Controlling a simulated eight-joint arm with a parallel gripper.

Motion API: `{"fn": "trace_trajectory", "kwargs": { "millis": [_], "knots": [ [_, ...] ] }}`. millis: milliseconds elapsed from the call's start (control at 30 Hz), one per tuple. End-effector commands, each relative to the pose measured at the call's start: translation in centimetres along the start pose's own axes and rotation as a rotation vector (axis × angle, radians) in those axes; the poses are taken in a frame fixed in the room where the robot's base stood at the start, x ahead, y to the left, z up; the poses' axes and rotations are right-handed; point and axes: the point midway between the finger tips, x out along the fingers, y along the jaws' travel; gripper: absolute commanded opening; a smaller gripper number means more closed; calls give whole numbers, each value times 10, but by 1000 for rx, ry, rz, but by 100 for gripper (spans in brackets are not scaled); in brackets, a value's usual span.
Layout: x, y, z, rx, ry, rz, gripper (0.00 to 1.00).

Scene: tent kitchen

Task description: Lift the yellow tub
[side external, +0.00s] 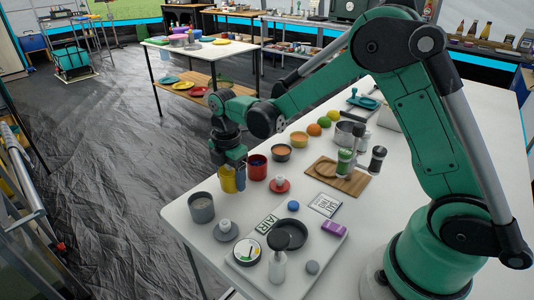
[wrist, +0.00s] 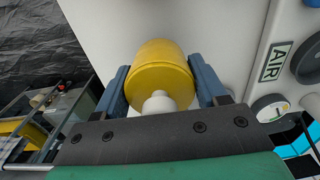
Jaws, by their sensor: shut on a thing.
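The yellow tub (side external: 228,181) is at the left side of the white table in the side external view, partly covered by my fingers. In the wrist view the tub (wrist: 160,68) sits between my two blue fingers, with a pale knob-like piece (wrist: 158,103) at its near end. My gripper (side external: 232,178) points down and is shut on the tub, one finger on each side; it also shows in the wrist view (wrist: 162,88). I cannot tell whether the tub's base touches the table.
A red mug (side external: 257,167) stands close right of the tub. A tray (side external: 325,252) with several items lies at the front. The table's left edge is close.

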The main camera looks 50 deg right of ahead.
Motion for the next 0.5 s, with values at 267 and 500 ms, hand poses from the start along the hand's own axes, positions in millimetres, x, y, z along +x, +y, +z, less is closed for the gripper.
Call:
{"fn": "trace_trajectory", "kwargs": {
  "millis": [267,500],
  "knots": [
    [-32,0,0,0,0,0,35],
    [-57,0,0,0,0,0,35]
  ]
}}
